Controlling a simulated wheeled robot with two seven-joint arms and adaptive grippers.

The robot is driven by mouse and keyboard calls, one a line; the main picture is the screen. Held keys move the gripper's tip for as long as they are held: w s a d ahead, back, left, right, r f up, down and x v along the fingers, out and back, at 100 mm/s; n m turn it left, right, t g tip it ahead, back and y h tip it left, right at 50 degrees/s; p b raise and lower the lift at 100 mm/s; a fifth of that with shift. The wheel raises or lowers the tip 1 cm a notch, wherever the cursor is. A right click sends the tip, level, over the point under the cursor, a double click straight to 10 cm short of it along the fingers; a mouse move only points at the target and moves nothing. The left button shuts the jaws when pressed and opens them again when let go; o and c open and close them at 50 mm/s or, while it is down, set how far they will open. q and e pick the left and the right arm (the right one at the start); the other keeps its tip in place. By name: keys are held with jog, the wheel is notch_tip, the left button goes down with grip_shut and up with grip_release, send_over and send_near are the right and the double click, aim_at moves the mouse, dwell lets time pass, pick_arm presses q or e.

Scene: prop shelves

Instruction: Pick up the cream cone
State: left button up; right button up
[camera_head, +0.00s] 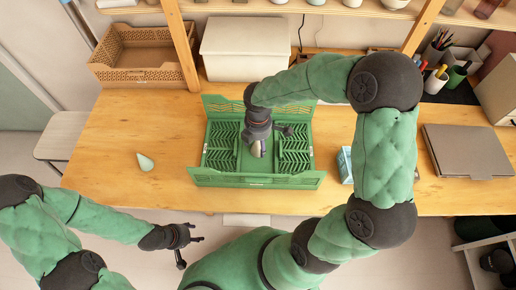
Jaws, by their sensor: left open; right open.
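A small cream object (257,149), possibly the cream cone, shows in the green crate (255,181), just below my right gripper. Its shape is mostly hidden by that gripper. My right gripper (268,136) is open and points down into the middle of the crate; I cannot tell if it touches the object. A pale mint cone (145,161) lies on the wooden table (110,180), left of the crate. My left gripper (190,250) is open and empty, in front of the table's front edge.
A brown basket (143,75) and a white box (243,65) stand at the back. A light blue carton (345,165) stands right of the crate, partly behind my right arm. A grey laptop-like case (467,152) lies further right. The table's left part is mostly free.

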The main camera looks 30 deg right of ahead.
jog(key=c, duration=1.2)
